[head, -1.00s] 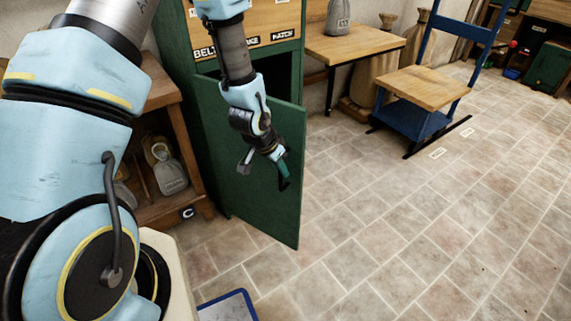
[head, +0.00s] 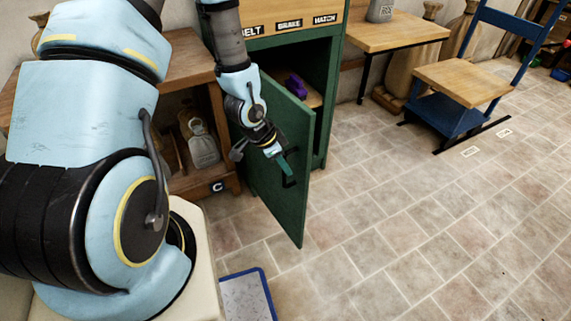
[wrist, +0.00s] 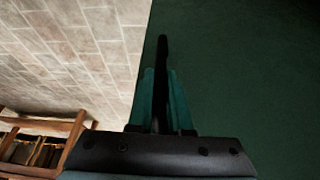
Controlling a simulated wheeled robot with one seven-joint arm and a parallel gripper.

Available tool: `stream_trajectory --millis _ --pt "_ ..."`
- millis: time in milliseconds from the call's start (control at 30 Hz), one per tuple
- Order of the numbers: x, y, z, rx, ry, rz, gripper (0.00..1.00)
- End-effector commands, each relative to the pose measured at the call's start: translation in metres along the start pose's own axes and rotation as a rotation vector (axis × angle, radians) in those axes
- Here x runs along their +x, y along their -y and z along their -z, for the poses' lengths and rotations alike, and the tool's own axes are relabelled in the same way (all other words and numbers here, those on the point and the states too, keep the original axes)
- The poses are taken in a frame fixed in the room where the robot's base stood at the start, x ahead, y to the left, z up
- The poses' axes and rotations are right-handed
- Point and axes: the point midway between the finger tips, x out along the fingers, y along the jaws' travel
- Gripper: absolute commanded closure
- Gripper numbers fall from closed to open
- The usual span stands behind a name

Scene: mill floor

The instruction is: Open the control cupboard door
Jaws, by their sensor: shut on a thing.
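The control cupboard (head: 329,95) is green with a wooden panel on its upper front. Its green door (head: 293,213) stands partly open, swung out to the left, and part of the inside shows. A purple thing (head: 295,85) lies on a wooden shelf inside. My gripper (head: 286,165) is at the free side of the door, shut on the black bar handle (head: 291,181). In the wrist view the handle (wrist: 162,55) runs up between the teal fingers, with the door filling the right side.
A wooden shelf unit (head: 183,68) with sacks stands left of the cupboard, close to the door. A blue-rimmed tray (head: 266,292) lies on the floor in front. A wooden table (head: 395,38) and a blue trolley (head: 447,124) stand right. The tiled floor between is clear.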

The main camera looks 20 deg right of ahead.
Motion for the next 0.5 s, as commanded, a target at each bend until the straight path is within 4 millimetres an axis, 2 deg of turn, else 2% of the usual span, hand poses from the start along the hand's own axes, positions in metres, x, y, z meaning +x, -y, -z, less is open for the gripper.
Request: stream_trajectory --millis 67,100,300,333,500 --pt "0.0 -0.0011 0.0003 0.001 0.0 -0.002 1.0" --pt "0.0 -0.0011 0.0003 0.0 0.0 -0.002 0.78" --pt "0.0001 -0.0005 0.0001 0.0 0.001 -0.001 0.56" --pt "0.0001 -0.0005 0.0001 0.0 0.001 -0.001 0.53" --pt "0.0001 -0.0001 0.0 -0.001 0.001 0.0 0.53"
